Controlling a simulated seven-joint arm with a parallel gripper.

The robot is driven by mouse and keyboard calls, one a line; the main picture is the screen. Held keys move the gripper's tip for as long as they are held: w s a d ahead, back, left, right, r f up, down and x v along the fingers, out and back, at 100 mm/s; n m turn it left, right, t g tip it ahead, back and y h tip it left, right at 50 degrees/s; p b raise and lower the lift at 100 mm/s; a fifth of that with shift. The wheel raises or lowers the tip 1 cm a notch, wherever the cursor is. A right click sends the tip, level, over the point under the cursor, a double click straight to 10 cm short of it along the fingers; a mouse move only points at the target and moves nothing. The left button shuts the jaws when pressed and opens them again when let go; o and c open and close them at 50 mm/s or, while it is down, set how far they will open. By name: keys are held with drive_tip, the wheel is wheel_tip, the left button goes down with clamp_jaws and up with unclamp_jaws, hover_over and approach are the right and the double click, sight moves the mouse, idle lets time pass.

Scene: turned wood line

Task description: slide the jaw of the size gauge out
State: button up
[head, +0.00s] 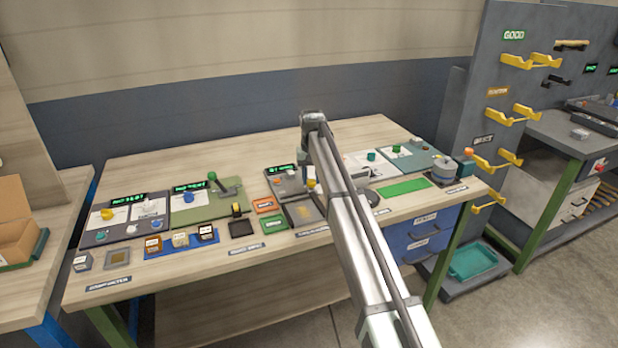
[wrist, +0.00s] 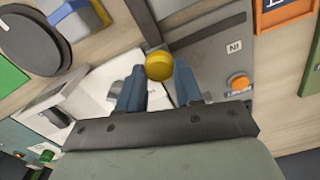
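The size gauge (head: 286,184) is a grey plate with a lit display at the back middle of the bench. It also shows in the wrist view as a grey plate (wrist: 215,68) with a label and an orange button (wrist: 238,82). A round yellow knob (wrist: 159,66) sits at its edge, seen in the head view (head: 311,183) beside my arm. My gripper (wrist: 160,72) has its two blue fingers on either side of this knob, with no clear gap showing. The jaw under the knob is mostly hidden, and my arm covers the gauge's right side in the head view.
A white-and-teal station (head: 395,160) stands right of my arm, with a green mat (head: 403,186) in front. Orange (head: 266,204) and green (head: 274,224) trays lie in front of the gauge. A green station (head: 205,205) is to the left. The bench's front edge is mostly clear.

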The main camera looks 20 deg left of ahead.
drive_tip(key=o, duration=0.4)
drive_tip(key=shift+w+d, duration=0.15)
drive_tip(key=shift+d, duration=0.05)
drive_tip(key=shift+o, duration=0.2)
wheel_tip(320, 180, up, 14)
drive_tip(key=shift+f, duration=0.1)
idle(0.6)
